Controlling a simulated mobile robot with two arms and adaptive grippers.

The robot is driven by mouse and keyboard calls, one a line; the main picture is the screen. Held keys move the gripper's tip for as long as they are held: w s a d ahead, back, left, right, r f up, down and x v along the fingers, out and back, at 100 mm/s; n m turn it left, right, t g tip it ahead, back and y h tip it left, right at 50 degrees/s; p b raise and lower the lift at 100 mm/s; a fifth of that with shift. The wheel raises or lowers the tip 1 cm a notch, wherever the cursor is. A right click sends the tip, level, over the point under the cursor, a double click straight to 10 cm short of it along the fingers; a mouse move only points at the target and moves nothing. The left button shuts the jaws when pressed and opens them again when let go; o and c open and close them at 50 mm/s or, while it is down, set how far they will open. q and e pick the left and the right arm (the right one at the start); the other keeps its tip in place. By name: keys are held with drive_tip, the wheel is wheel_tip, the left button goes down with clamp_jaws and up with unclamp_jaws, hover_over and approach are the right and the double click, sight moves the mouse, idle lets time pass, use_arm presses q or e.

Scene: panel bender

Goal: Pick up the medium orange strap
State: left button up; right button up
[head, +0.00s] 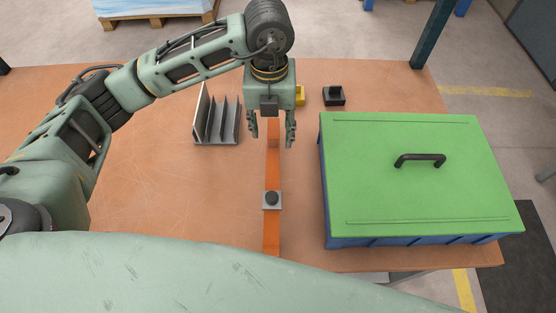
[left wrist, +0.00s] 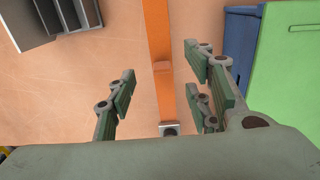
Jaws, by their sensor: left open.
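A long orange strap (head: 271,230) lies on the orange-brown table, running from the front edge toward the back. A small grey plate with a dark round knob (head: 272,199) sits on it. My left gripper (head: 272,138) is open, pointing down above the far part of the strap, with a finger on each side. In the left wrist view the strap (left wrist: 157,35) runs between the open fingers (left wrist: 161,78) and nothing is gripped. The gripper body hides the strap's far end in the head view. My right gripper is not in view.
A blue box with a green lid (head: 400,190) and black handle (head: 420,160) stands to the right. A grey slotted rack (head: 217,125) is close left of the gripper. A yellow block (head: 300,95) and dark knobbed block (head: 334,95) lie behind. The left tabletop is clear.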

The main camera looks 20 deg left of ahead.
sight(273, 148)
use_arm(q)
drive_tip(key=shift+s+f+p, duration=0.15)
drive_tip(key=shift+f+p, duration=0.15)
drive_tip(key=shift+f, duration=0.6)
drive_tip(key=f, duration=0.1)
drive_tip(key=f+p, duration=0.1)
drive_tip(key=f, duration=0.1)
drive_tip(key=f+p, duration=0.1)
drive_tip(key=shift+s+d+f, duration=0.2)
drive_tip(key=shift+s+f, duration=0.05)
drive_tip(key=shift+f, duration=0.55)
clamp_jaws()
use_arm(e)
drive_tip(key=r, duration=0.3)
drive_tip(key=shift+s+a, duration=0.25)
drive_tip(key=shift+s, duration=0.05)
